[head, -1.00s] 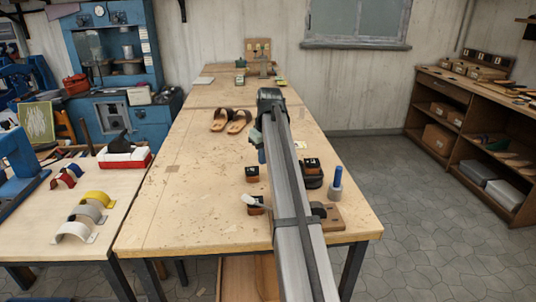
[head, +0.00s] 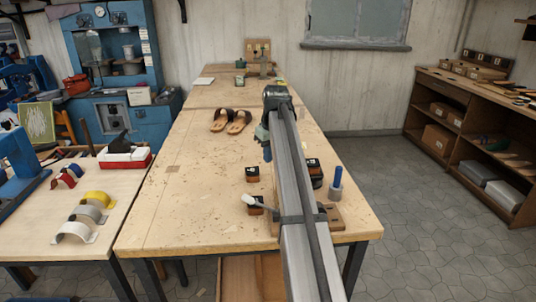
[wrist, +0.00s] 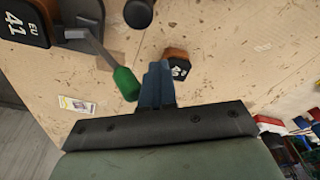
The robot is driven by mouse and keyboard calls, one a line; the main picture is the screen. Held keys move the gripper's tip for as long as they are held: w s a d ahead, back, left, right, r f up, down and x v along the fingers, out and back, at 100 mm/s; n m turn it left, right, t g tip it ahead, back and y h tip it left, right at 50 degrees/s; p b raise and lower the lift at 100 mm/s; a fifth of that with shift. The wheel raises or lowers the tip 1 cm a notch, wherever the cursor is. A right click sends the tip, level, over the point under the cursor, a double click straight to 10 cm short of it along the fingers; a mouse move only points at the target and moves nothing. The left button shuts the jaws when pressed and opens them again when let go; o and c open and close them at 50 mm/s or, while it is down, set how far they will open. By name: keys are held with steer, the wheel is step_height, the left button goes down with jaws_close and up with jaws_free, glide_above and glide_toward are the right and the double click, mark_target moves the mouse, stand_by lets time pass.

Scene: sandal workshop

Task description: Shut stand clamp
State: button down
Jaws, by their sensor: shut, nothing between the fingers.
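My gripper (head: 266,151) is shut and empty, its blue fingers pointing down over the workbench in the head view. In the wrist view the shut fingers (wrist: 155,86) are beside a grey lever with a green grip (wrist: 126,83), which looks like the clamp's handle. The grip is just left of the fingers; I cannot tell whether they touch. The lever runs up-left to a dark stand (wrist: 85,25) carrying a black-and-brown block marked EU 41 (wrist: 25,22). In the head view that block (head: 314,164) shows right of my arm, which hides the lever.
Another size block (wrist: 177,65) lies just right of the fingers. Blocks (head: 252,174) also stand left of my arm. A blue peg (head: 337,177) stands on the right. Sandals (head: 231,121) lie farther back on the workbench (head: 190,190). The bench's left part is clear.

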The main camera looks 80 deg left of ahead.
steer(key=w, duration=0.1)
steer(key=w+f, duration=0.1)
steer(key=shift+w+a, duration=0.3)
steer(key=shift+a, duration=0.05)
steer(key=shift+d+r, duration=0.1)
steer(key=shift+r, duration=0.15)
steer(key=shift+w+r, duration=0.25)
steer(key=shift+w, duration=0.05)
steer(key=shift+r, duration=0.15)
steer(key=shift+s+d+r, duration=0.1)
steer(key=shift+s+r, duration=0.15)
steer(key=shift+r, duration=0.95)
steer(key=shift+s+a+r, duration=0.1)
steer(key=shift+s+r, duration=0.1)
steer(key=shift+r, duration=1.05)
steer(key=shift+s+d+r, duration=0.1)
steer(key=shift+s+r, duration=0.15)
steer(key=shift+r, duration=0.95)
steer(key=shift+w, duration=0.1)
